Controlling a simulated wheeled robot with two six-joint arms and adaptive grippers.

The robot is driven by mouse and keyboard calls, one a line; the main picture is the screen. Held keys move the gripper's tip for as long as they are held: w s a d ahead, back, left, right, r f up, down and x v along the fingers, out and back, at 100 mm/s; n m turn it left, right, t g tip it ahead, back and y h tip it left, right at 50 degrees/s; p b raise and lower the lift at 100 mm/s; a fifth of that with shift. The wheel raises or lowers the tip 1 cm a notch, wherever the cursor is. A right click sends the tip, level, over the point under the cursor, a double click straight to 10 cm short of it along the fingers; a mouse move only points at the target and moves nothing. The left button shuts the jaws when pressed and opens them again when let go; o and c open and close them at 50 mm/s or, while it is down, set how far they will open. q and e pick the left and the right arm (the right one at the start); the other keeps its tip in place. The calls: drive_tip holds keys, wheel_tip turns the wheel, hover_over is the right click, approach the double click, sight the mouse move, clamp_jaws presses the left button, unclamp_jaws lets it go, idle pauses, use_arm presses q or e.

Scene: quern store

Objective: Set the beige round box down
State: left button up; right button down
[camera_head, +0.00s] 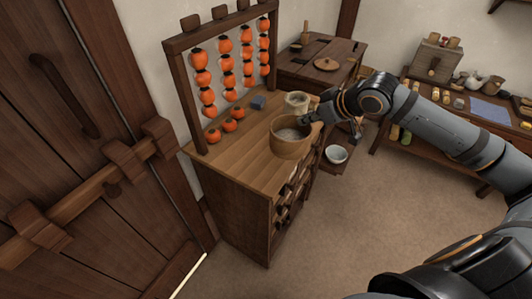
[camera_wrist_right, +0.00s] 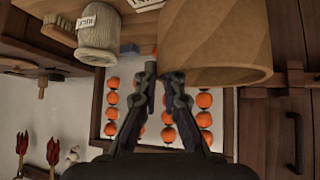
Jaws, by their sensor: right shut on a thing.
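The beige round box (camera_head: 290,140) is open at the top, with a pale inside, and is upright over the right part of the wooden cabinet top (camera_head: 232,172). It also shows large at the top of the right wrist view (camera_wrist_right: 215,42). My right gripper (camera_head: 306,120) is shut on the box's wall at its far right rim; its fingers (camera_wrist_right: 163,78) show in the wrist view. I cannot tell whether the box's base touches the cabinet top. My left gripper is not in view.
A pale pot (camera_head: 297,101) stands close behind the box. A small blue-grey block (camera_head: 258,102) and several loose orange fruits (camera_head: 229,125) lie by the rack of hanging orange fruits (camera_head: 225,70). The cabinet top's front left is bare. A white bowl (camera_head: 336,154) is lower at right.

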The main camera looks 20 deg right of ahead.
sight(282, 121)
drive_tip(key=shift+w+a+r+p, duration=0.1)
drive_tip(key=shift+w+a+p, duration=0.2)
drive_tip(key=shift+w+a, duration=0.1)
drive_tip(key=shift+w+a+f, duration=0.2)
drive_tip(key=shift+w+a, duration=0.05)
drive_tip(key=shift+a, duration=0.35)
drive_tip(key=w+a+f, duration=0.1)
drive_tip(key=w+a+f+p, duration=0.1)
drive_tip(key=a, duration=0.1)
drive_tip(key=shift+w+a+p, duration=0.25)
drive_tip(key=shift+p, duration=0.05)
drive_tip(key=w+a+f, duration=0.1)
drive_tip(key=f, duration=0.2)
drive_tip(key=w+a+f+p, duration=0.1)
drive_tip(key=f, duration=0.2)
drive_tip(key=w+a+f+p, duration=0.1)
drive_tip(key=a+f, duration=0.1)
drive_tip(key=f, duration=0.1)
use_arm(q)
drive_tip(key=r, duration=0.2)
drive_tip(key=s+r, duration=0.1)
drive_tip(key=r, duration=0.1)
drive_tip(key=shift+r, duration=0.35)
use_arm(e)
drive_tip(key=shift+f, duration=0.15)
drive_tip(key=shift+f, duration=0.1)
